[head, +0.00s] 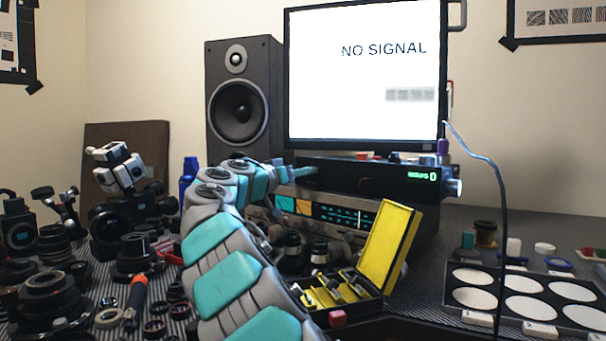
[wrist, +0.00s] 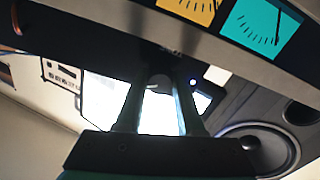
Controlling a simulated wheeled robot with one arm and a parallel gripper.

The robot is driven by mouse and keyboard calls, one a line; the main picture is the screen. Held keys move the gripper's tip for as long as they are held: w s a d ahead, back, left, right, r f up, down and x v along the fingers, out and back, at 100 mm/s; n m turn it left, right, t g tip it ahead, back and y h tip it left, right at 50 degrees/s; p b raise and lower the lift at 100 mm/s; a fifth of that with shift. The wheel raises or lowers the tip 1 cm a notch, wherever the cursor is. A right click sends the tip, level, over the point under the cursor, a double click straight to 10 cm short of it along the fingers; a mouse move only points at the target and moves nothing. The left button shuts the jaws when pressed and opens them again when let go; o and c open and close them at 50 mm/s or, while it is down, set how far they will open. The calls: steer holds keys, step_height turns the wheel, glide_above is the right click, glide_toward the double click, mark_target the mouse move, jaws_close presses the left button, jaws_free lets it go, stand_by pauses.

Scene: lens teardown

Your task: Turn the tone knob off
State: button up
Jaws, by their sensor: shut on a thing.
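A black unit (head: 365,181) with a green display at its right end sits on top of a silver receiver with lit meters. In the head view my gripper (head: 312,171) reaches the left part of the black unit's front, and the knob there is hidden. In the wrist view, which is turned over, my gripper (wrist: 160,84) has its two fingers on either side of a small dark round knob (wrist: 161,81). It is shut on this knob. I take it to be the tone knob; the small label beside it is not readable. The knob's setting cannot be told.
The silver receiver's orange and teal meters (head: 294,206) lie just below my gripper. A monitor (head: 365,75) reading "NO SIGNAL" stands above, with a speaker (head: 240,105) at left. An open yellow case (head: 388,245) stands in front. Lenses crowd the left table.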

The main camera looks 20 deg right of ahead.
steer(key=shift+n+p, duration=0.35)
steer(key=shift+n, duration=0.05)
jaws_close()
steer(key=shift+r+n+p, duration=0.1)
steer(key=shift+n+p, duration=0.3)
steer(key=shift+n, duration=0.2)
steer(key=n+p, duration=0.3)
steer(key=n, duration=0.1)
steer(key=shift+r, duration=0.1)
steer(key=n+p, duration=0.3)
steer(key=n, duration=0.1)
steer(key=shift+f+n+p, duration=0.2)
steer(key=shift+n+p, duration=0.6)
steer(key=shift+n, duration=0.1)
steer(key=o, duration=1)
jaws_free()
steer(key=shift+o, duration=0.2)
